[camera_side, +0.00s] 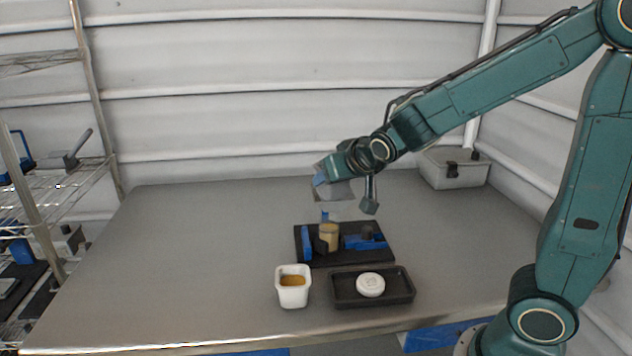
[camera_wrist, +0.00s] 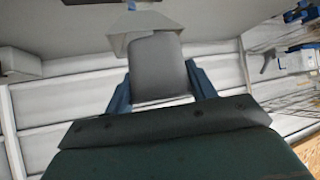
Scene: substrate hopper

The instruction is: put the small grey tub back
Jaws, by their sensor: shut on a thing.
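The small grey tub (camera_side: 337,191) is held in my gripper (camera_side: 322,179), above the back of the bench and behind the black fixture. In the wrist view the tub (camera_wrist: 158,62) shows as a dark grey rounded block between the two blue fingers of my gripper (camera_wrist: 160,84), which press on its sides. A paler grey sloped shape (camera_wrist: 128,42) shows just beyond it; I cannot tell whether it is part of the tub. The inside of the tub is hidden in both views.
The black fixture (camera_side: 380,255) carries blue parts and a tan cylinder (camera_side: 329,233). In front stand a white tub (camera_side: 293,297) with orange-brown contents and a black tray (camera_side: 345,301) holding a white round piece (camera_side: 371,284). A grey box (camera_side: 453,174) stands back right. The bench's left is clear.

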